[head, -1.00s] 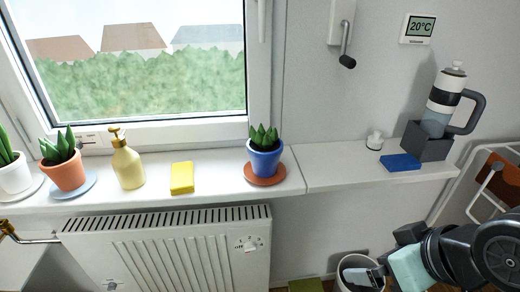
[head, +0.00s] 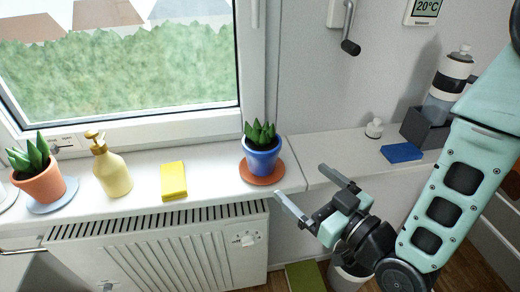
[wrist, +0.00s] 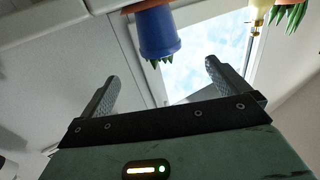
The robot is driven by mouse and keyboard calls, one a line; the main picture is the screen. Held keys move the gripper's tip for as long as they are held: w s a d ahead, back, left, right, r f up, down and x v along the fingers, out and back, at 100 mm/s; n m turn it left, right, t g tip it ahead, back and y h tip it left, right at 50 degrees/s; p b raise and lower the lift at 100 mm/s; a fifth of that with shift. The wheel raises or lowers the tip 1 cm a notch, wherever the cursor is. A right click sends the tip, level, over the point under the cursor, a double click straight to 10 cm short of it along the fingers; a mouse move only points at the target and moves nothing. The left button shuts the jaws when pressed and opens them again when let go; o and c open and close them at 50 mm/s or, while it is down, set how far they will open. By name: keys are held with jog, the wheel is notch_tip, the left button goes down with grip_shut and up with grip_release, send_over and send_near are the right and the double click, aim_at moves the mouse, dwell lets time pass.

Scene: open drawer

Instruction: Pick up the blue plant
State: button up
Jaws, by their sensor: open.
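The blue plant (head: 262,155) is a blue pot with green pointed leaves. It stands upright on a terracotta saucer (head: 247,173) on the white windowsill, in front of the window's right side. My gripper (head: 299,193) is open and empty, in front of the sill edge and to the lower right of the pot, apart from it. In the wrist view, which looks upside down, the blue pot (wrist: 157,33) shows beyond the spread fingers (wrist: 158,78), nearer the left one. The tips of its leaves show below the pot there.
A yellow sponge (head: 173,181), a yellow soap bottle (head: 112,172) and an orange-potted plant (head: 40,182) stand left on the sill. A blue sponge (head: 401,152) and a small white item (head: 374,128) lie right. The radiator (head: 165,250) is below.

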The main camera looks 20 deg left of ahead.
aim_at(273, 156)
jog(key=p+x, duration=0.3)
jog(key=x, duration=0.7)
jog(key=shift+r, duration=0.1)
jog(key=p+x, duration=0.2)
jog(key=x, duration=0.2)
jog(key=shift+w+a+r, duration=0.15)
jog(key=shift+w+a, duration=0.1)
jog(key=shift+a, duration=0.05)
jog(key=shift+w+a+p, duration=0.15)
jog(key=shift+a+p, duration=0.1)
jog(key=shift+p, duration=0.05)
jog(key=shift+c, duration=0.3)
jog(key=c, duration=1)
jog(key=shift+c, duration=1.3)
jog(key=shift+r, duration=0.1)
